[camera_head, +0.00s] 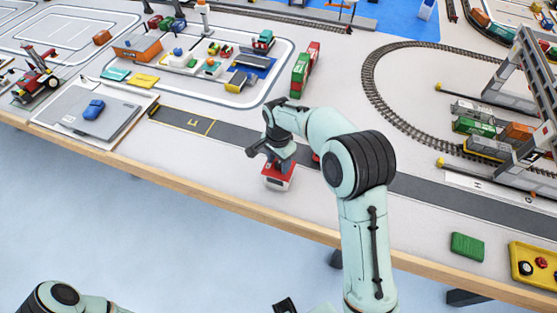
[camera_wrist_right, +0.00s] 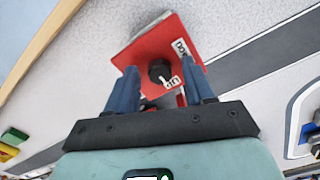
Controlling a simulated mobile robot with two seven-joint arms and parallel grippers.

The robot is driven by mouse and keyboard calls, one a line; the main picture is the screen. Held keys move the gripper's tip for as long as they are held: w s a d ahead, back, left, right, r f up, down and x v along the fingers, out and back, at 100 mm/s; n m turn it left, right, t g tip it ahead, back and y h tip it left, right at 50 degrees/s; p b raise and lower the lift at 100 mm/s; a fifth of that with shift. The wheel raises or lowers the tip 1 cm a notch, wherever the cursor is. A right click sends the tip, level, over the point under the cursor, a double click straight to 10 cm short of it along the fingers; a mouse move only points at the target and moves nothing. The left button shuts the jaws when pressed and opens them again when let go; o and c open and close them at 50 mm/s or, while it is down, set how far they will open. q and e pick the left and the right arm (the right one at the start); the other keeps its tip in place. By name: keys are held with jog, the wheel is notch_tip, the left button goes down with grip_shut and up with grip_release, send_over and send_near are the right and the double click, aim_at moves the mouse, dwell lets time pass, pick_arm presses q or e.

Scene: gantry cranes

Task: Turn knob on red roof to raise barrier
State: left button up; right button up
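The small booth with the red roof (camera_head: 279,169) has a white lower part and stands by the grey road, near the table's front edge. Another label lies by the roof's edge. My right gripper (camera_head: 279,158) is above the booth, pointing down. In the wrist view its two blue fingers (camera_wrist_right: 162,88) are apart, with the knob between and slightly beyond their tips. I cannot tell whether they touch the roof.
A grey road (camera_head: 440,193) runs past the booth. A red and green truck (camera_head: 305,70) stands behind it. A green block (camera_head: 467,246) and yellow control box (camera_head: 535,265) lie at front right. A gantry crane (camera_head: 530,90) stands far right. The wooden table edge (camera_head: 230,207) is close by.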

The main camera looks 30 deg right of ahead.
aim_at(278, 164)
pick_arm(q)
jog(key=shift+w+r+p, duration=0.3)
jog(key=shift+r+p, duration=0.1)
jog(key=shift+r, duration=0.1)
jog(key=shift+w+r+p, duration=0.25)
jog(key=shift+r+p, duration=0.15)
jog(key=shift+r, duration=0.1)
pick_arm(e)
notch_tip(278, 164, up, 13)
jog(key=shift+r, duration=0.2)
